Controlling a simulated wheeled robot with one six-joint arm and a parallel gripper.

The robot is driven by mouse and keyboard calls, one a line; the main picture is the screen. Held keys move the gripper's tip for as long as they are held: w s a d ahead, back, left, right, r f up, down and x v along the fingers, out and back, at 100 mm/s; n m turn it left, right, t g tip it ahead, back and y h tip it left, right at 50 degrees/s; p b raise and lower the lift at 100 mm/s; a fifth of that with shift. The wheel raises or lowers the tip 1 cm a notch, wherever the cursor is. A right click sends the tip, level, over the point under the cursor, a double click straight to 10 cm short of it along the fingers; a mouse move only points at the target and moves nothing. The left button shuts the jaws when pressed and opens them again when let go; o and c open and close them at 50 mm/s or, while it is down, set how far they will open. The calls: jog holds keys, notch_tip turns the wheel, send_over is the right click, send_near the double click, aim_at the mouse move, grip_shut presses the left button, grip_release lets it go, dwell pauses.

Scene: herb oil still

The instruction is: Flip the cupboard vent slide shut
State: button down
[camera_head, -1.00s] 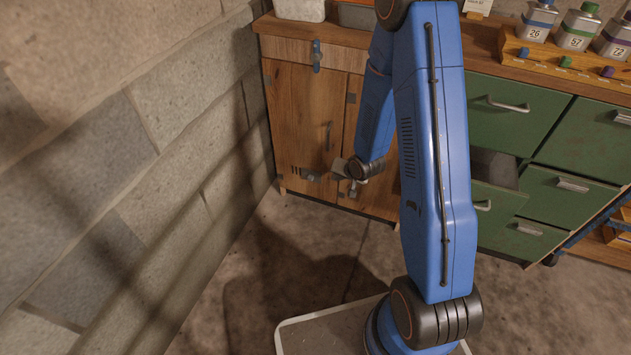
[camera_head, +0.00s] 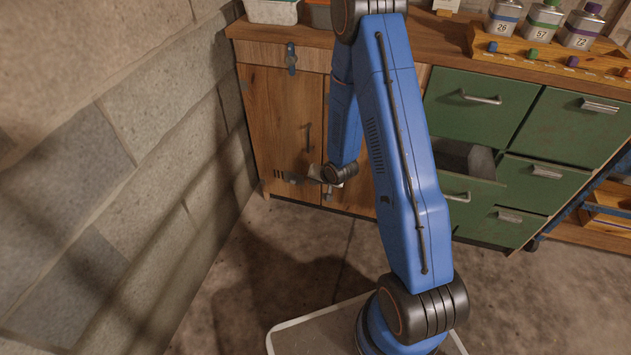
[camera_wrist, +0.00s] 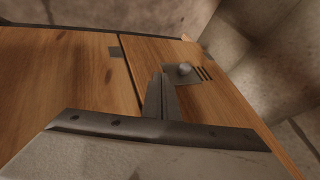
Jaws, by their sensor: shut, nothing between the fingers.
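The cupboard vent slide (camera_head: 293,179) is a small dark grey plate low on the left wooden cupboard door. Dark vent slots show to its left in the head view. In the wrist view the slide (camera_wrist: 193,92) is a grey plate with a round knob (camera_wrist: 184,69), and a few open dark slots (camera_wrist: 203,73) lie beyond the knob on the right. My gripper (camera_wrist: 161,76) is shut and empty. Its fingertips appear close beside the plate, on the side away from the slots; I cannot tell whether they touch it. In the head view my gripper (camera_head: 327,190) is right of the slide.
The cupboard's left door (camera_head: 283,120) has a vertical handle (camera_head: 308,136) and a blue-grey latch (camera_head: 291,58) above it. Stone wall (camera_head: 120,150) stands close on the left. Green drawers (camera_head: 485,105) are on the right, one partly open (camera_head: 466,158). Floor in front is clear.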

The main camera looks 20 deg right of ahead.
aim_at(293, 180)
jog(key=w+a+f, duration=0.4)
jog(key=w, duration=0.1)
jog(key=shift+w+f, duration=0.35)
dwell(0.3)
jog(key=w+a, duration=0.4)
jog(key=a, duration=0.1)
jog(key=shift+a, duration=0.2)
jog(key=shift+s+d, duration=0.1)
